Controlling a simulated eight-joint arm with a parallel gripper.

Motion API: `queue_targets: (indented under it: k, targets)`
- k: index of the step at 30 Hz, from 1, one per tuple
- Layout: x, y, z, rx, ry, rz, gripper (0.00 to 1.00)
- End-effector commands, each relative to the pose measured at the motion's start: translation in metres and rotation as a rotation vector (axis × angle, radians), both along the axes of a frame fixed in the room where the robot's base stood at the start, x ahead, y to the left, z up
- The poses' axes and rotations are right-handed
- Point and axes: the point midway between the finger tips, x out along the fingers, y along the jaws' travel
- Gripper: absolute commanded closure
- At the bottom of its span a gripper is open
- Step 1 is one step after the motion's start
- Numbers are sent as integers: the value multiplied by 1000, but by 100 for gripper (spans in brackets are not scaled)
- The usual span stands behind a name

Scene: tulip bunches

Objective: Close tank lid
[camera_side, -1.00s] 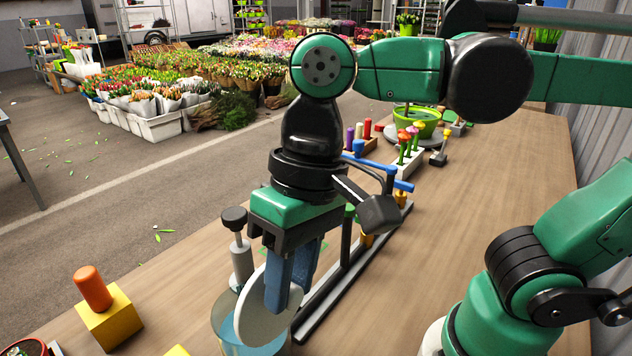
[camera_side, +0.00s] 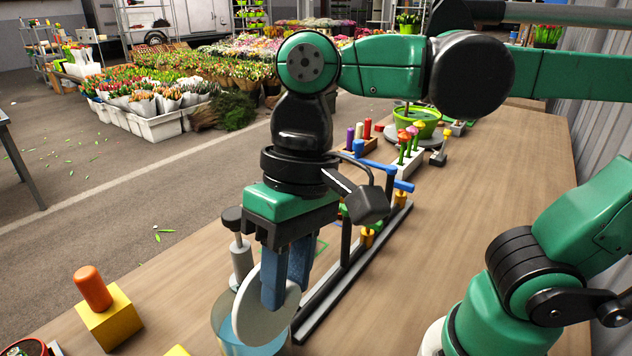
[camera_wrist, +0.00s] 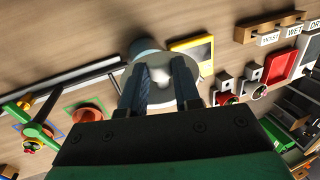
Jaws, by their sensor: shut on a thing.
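The tank (camera_side: 226,336) is a round, clear vessel with blue inside, at the bottom of the side view. Its lid (camera_side: 262,322) is a pale round disc, steeply tilted above the tank's right part, with the tank's mouth not covered flat. My gripper (camera_side: 284,298) points down with its blue fingers at the lid, shut on it. The exact grip is hidden by the near finger. In the wrist view the pale lid (camera_wrist: 178,70) shows between the two fingers (camera_wrist: 163,78), with the grey tank (camera_wrist: 144,46) beyond it.
A black-topped grey post (camera_side: 240,255) stands just behind the tank. A yellow block with an orange peg (camera_side: 108,312) is to the left. A dark rail with a blue-handled stand (camera_side: 345,262) runs close on the right. Bare table lies further right.

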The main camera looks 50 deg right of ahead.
Motion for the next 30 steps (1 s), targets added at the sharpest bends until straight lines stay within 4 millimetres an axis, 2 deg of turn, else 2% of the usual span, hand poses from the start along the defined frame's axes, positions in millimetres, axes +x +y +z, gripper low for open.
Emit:
queue_targets:
  k: [18, 30]
  targets:
    - [35, 0, -2, 0, 389, -1, 100]
    - [43, 0, -4, -1, 495, 0, 100]
